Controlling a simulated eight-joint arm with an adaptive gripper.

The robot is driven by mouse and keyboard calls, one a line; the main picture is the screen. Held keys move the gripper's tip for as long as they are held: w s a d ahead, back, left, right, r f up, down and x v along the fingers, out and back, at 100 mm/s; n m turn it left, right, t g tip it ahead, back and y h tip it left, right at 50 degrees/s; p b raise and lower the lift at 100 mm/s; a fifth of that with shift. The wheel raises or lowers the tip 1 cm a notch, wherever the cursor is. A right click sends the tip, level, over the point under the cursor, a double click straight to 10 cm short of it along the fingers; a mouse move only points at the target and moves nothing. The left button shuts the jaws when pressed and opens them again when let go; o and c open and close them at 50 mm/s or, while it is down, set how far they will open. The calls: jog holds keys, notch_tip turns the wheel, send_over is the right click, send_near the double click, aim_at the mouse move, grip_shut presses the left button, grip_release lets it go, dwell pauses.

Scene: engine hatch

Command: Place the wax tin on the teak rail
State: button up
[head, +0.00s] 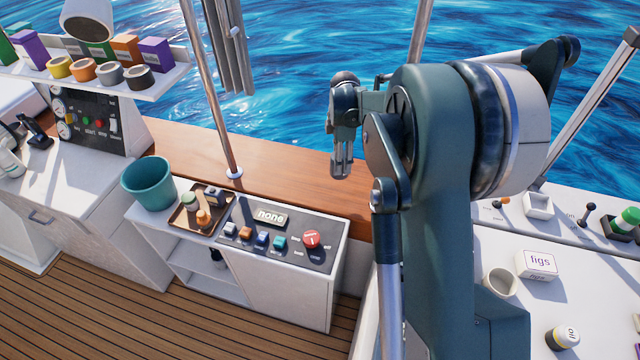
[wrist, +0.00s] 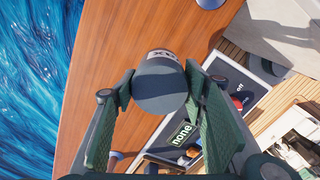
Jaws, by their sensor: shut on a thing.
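The wax tin (wrist: 162,88) is a short grey cylinder with a pale label that reads upside down in the wrist view. My gripper (wrist: 160,82) is shut on it, one finger on each side. In the head view my gripper (head: 341,168) points down in front of the far side of the teak rail (head: 280,183); I cannot make out the tin there. The brown teak rail (wrist: 105,60) lies behind the tin in the wrist view. I cannot tell whether the tin touches the rail or hangs above it.
A metal post (head: 215,95) rises from the rail left of my gripper. The control panel (head: 275,238) with a red button sits below the rail, beside a brown tray (head: 180,222) of small items and a teal bucket (head: 150,184). The rail between post and gripper looks clear.

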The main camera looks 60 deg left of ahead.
jog(key=shift+f, duration=0.15)
jog(key=shift+f, duration=3)
jog(key=shift+f, duration=1.85)
jog(key=shift+f+b, duration=0.2)
jog(key=shift+b, duration=0.2)
jog(key=o, duration=1.1)
jog(key=shift+r, duration=0.15)
notch_tip(320, 180, up, 12)
jog(key=shift+r+p, duration=0.1)
jog(key=shift+p, duration=0.3)
